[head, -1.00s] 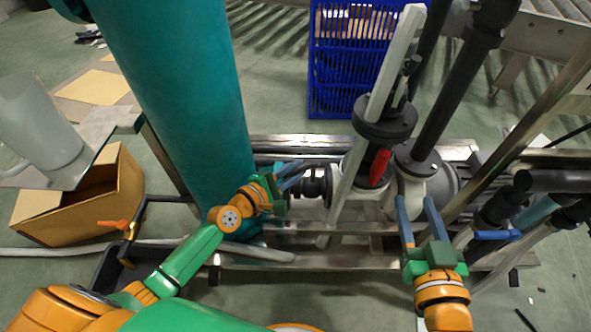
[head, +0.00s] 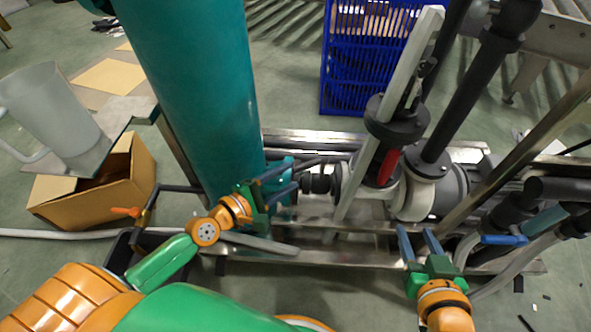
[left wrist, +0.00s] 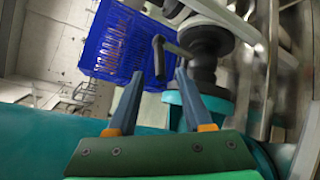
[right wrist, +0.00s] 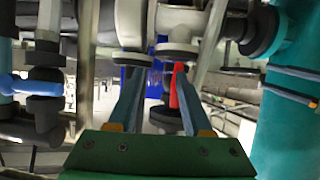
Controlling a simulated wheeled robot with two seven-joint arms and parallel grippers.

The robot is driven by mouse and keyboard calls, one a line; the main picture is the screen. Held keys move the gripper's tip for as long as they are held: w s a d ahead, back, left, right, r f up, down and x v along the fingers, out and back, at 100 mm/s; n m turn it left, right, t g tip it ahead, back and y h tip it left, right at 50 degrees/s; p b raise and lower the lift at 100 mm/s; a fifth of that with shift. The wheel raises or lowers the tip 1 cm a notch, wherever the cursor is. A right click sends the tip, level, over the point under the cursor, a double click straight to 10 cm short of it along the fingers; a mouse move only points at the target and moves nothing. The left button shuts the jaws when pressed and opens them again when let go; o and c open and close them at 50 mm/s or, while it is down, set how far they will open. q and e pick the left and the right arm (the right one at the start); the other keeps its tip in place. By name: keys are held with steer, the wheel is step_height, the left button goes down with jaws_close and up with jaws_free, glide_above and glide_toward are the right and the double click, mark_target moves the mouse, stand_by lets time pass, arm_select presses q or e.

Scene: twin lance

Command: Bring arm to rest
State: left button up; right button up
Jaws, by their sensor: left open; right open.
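My left gripper (head: 284,178) is open and empty beside the large teal column (head: 190,90), near the black pipe fitting (head: 318,184). In the left wrist view its fingers (left wrist: 159,78) point toward a black crank-shaped lever (left wrist: 160,55) and a black and teal fitting (left wrist: 204,85); I cannot tell how close they are. My right gripper (head: 415,233) is open and empty at the front right, below the white pipe elbow (head: 412,200). In the right wrist view its fingers (right wrist: 159,75) frame a red handle (right wrist: 173,92), which stands beyond them.
A metal frame rail (head: 330,258) runs along the front. Blue-handled pipes (head: 503,239) crowd the right. A grey jug (head: 55,115) stands on a plate above a cardboard box (head: 70,203) at left. A blue crate (head: 345,100) is behind.

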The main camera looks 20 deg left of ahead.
arm_select(q)
steer(key=shift+s, duration=0.1)
stand_by(0.3)
